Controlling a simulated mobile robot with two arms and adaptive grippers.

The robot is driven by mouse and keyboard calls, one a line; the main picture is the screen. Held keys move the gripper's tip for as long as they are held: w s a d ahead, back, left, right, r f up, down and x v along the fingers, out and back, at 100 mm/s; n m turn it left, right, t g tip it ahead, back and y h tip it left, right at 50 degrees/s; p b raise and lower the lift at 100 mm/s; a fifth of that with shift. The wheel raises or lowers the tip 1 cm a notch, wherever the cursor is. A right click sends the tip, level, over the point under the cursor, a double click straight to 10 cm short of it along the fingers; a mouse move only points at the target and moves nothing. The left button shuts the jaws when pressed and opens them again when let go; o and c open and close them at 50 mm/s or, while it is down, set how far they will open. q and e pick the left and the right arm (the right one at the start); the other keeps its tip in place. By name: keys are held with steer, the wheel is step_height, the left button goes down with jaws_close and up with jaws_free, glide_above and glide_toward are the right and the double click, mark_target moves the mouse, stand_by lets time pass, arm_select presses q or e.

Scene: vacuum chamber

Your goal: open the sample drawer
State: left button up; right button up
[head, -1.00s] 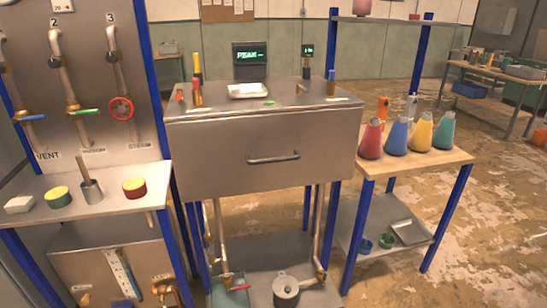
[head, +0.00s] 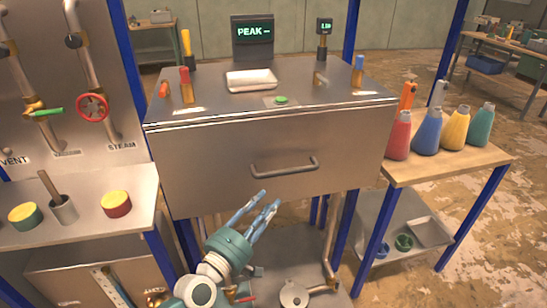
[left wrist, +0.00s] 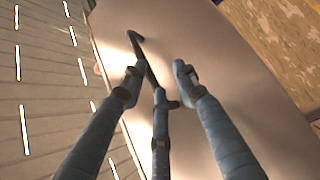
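The sample drawer (head: 225,165) is a wide brushed-metal front below the bench top, and it looks shut. Its dark bar handle (head: 284,168) sits across the middle of the front. My left gripper (head: 268,202) is below and a little left of the handle, apart from it, with its blue-grey fingers spread and nothing between them. In the left wrist view, the drawer front (left wrist: 215,65) fills much of the picture, and the dark handle (left wrist: 146,62) runs slantwise beyond the open fingertips (left wrist: 158,78). My right gripper is in neither view.
The metal bench top (head: 330,90) holds a white tray (head: 251,79), a PEAK display (head: 252,38) and a green button (head: 281,99). Coloured flasks (head: 427,131) stand on a wooden shelf at right. A side bench (head: 85,205) with jars and a valve panel (head: 90,60) flank the left.

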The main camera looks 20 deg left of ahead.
mark_target(284, 173)
arm_select(q)
steer(key=shift+t, duration=0.4)
steer(key=w+r, duration=0.1)
steer(key=w, duration=0.2)
steer(key=w+d+r+p, duration=0.1)
steer(key=w+r, duration=0.1)
steer(key=w, duration=0.1)
steer(key=w+d+r, duration=0.1)
steer(key=w, duration=0.2)
steer(key=shift+w+r, duration=0.25)
steer(key=shift+r, duration=0.15)
steer(key=shift+w+p, duration=0.3)
steer(key=shift+w, duration=0.1)
jaws_close()
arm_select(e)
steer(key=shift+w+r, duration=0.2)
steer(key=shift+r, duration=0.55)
